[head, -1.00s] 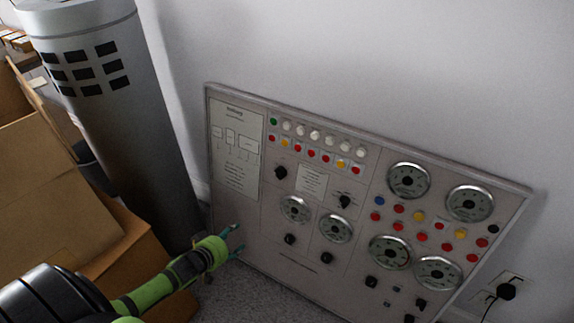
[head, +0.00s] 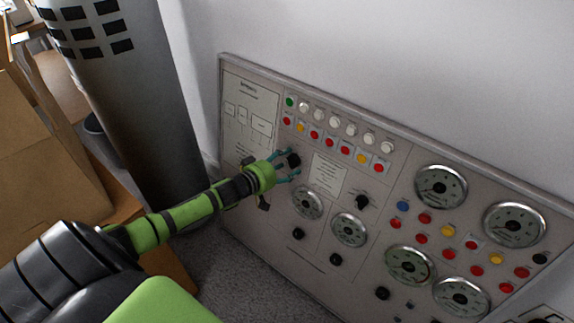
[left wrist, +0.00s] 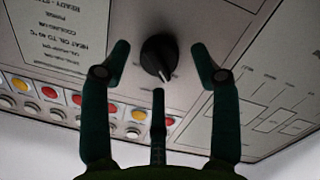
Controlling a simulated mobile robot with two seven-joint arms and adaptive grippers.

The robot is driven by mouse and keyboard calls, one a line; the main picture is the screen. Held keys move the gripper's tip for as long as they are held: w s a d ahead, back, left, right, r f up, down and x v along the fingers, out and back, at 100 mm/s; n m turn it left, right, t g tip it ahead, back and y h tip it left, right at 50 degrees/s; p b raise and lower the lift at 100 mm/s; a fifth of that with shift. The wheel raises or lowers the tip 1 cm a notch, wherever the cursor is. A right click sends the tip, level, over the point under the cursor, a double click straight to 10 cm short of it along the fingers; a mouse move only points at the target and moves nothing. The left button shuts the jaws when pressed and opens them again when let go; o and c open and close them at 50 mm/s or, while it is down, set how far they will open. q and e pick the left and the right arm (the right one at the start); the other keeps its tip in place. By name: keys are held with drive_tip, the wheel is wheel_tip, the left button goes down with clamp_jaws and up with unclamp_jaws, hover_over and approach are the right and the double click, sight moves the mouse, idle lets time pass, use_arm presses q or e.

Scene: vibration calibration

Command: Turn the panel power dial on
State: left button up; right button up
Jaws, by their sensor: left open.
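The grey control panel (head: 262,205) leans against the wall. A black dial (head: 293,160) sits on its upper left part, below the row of coloured lamps. My left gripper (head: 287,166) is at this dial, coming from the left. In the left wrist view the dial (left wrist: 158,57) has a pale pointer line and lies between the open fingertips of my left gripper (left wrist: 162,62), with a gap on each side. A third finger shows below it. I cannot tell from the label which dial is the power dial. My right gripper is not in view.
Other black knobs (head: 362,202) and round gauges (head: 441,187) are on the panel to the right. A grey cylinder (head: 150,120) and cardboard boxes (head: 40,150) stand at the left. Bare carpet (head: 225,262) lies below the panel.

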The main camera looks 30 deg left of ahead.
use_arm(q)
drive_tip(key=shift+w+f, duration=0.1)
drive_tip(key=shift+w, duration=0.25)
